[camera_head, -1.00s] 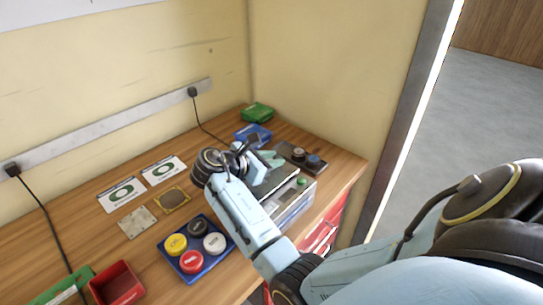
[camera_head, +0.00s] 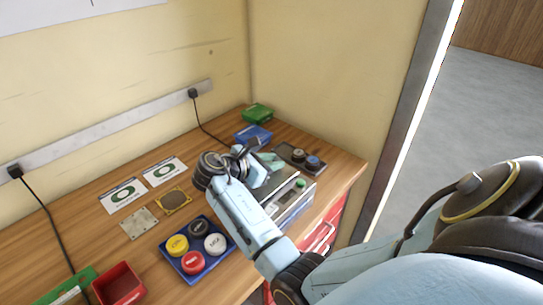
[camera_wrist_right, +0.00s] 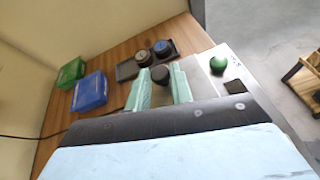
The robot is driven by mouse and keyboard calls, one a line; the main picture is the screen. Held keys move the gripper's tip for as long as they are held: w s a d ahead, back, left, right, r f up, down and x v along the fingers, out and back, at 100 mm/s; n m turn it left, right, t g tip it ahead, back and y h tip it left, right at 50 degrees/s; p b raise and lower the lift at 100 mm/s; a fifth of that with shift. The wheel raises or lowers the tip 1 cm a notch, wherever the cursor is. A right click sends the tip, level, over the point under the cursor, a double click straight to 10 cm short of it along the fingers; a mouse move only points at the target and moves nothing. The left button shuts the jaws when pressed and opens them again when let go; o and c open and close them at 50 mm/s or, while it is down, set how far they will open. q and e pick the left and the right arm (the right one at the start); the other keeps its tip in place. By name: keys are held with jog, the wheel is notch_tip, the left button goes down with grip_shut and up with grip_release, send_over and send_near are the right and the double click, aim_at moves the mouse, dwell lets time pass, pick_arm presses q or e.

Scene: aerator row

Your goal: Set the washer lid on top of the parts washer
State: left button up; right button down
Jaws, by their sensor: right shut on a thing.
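The parts washer (camera_head: 299,205) is a pale grey box at the right front of the wooden bench. Its green button (camera_head: 300,183) shows on top, and also in the right wrist view (camera_wrist_right: 218,64). My right gripper (camera_head: 272,162) is over the rear part of the washer, with its pale green fingers pointing away from the wrist. In the right wrist view the gripper (camera_wrist_right: 161,82) is shut on a dark round knob (camera_wrist_right: 160,73), apparently that of the washer lid. The wrist hides most of the lid, so I cannot tell whether it touches the washer. My left gripper is not in view.
A dark tray with two round knobs (camera_head: 299,156) lies just behind the washer. Blue (camera_head: 253,135) and green (camera_head: 258,113) boxes stand near the wall. A blue tray (camera_head: 189,277) of coloured round caps and a red bin (camera_head: 119,283) are at the left.

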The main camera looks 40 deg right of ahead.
jog(key=shift+f, duration=0.2)
jog(key=shift+f+p, duration=0.3)
dwell(0.4)
jog(key=c, duration=1.1)
grip_release()
jog(key=shift+c, duration=0.2)
notch_tip(320, 180, up, 7)
jog(key=p, duration=0.9)
jog(key=shift+r+p, duration=0.1)
jog(key=shift+p, duration=0.25)
